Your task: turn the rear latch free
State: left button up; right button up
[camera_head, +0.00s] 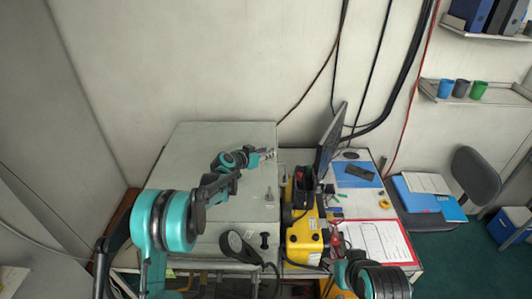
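A large grey case (200,150) with a flat top stands left of centre. My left gripper (266,154) lies low over the rear right part of its top, pointing right. It is too small to tell whether its fingers are open, shut or touching anything. I cannot pick out the rear latch; the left gripper may hide it. A small grey upright fitting (268,194) stands nearer on the right edge. A dark knob-like fitting (265,240) is at the front. My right arm enters at the lower right; its fingers cannot be made out.
A black round handset or gauge (236,244) on a cable is at the case's front. A yellow device (303,238) stands close on the right. Beyond it are a monitor (329,142), a clipboard (375,240) and small loose items on a white desk.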

pick_arm(q)
grip_shut()
jog(key=shift+d, duration=0.1)
jog(key=shift+s+d+f+n+t+y+b, duration=0.15)
jog(key=shift+n+t+y+b, duration=0.25)
jog(key=shift+n+y+b, duration=0.35)
jog(key=shift+s+d+r+n+t+y+b, duration=0.1)
jog(key=shift+d+n+t+y+b, duration=0.1)
jog(key=shift+n+t+y+b, duration=0.35)
jog(key=shift+s+d+f+n+t+y+b, duration=0.15)
jog(key=shift+n+t+y+b, duration=0.1)
jog(key=shift+n+y+b, duration=0.6)
jog(key=shift+w+d+r+n+y+b, duration=0.1)
jog(key=shift+n+y+b, duration=0.2)
jog(key=shift+n+y, duration=0.4)
jog(key=shift+d+r+n+y+b, duration=0.1)
jog(key=shift+n+y+b, duration=0.3)
jog(key=shift+y, duration=0.35)
jog(key=shift+n+y, duration=0.5)
jog(key=shift+n, duration=0.05)
grip_release()
